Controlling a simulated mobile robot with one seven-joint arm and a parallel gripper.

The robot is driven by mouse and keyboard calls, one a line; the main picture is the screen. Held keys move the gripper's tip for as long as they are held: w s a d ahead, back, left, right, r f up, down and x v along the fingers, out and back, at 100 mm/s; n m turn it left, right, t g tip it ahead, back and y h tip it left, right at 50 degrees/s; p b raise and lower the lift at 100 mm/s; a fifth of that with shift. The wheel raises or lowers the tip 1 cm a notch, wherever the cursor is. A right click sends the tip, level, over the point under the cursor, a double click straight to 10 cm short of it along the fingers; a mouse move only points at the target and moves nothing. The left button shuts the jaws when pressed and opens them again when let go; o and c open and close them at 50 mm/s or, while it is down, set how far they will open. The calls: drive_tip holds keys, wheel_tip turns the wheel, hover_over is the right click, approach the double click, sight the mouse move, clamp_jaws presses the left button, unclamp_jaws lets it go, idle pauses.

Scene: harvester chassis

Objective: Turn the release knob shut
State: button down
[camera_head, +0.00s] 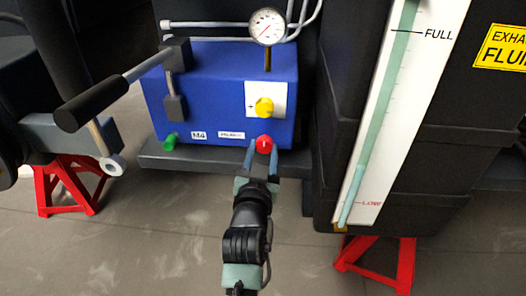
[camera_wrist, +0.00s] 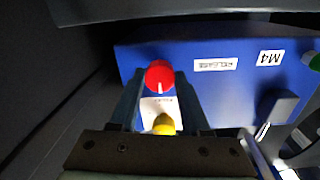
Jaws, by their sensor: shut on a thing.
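The release knob is a round red knob (camera_head: 264,142) low on the right of the blue box's front (camera_head: 215,95), beside a small white label (camera_head: 231,135). In the wrist view the red knob (camera_wrist: 159,72) sits between my fingertips and shows a white pointer line on its face, towards the picture's bottom. The label there (camera_wrist: 215,64) appears upside down and seems to read RELEASE. My gripper (camera_head: 262,152) reaches up from below with one finger on each side of the knob, shut on it. The finger contact itself is partly hidden.
A yellow knob (camera_head: 264,107) on a white plate is just above the red knob. A dial gauge (camera_head: 267,27) tops the box. A green knob (camera_head: 170,141) and black-handled lever (camera_head: 105,103) are left. A tall level gauge (camera_head: 378,110) on a dark tank stands right.

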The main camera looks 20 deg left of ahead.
idle(0.4)
drive_tip(key=shift+c, duration=1.8)
unclamp_jaws()
drive_tip(key=p+v, duration=0.4)
drive_tip(key=v, duration=0.9)
drive_tip(key=shift+f, duration=0.1)
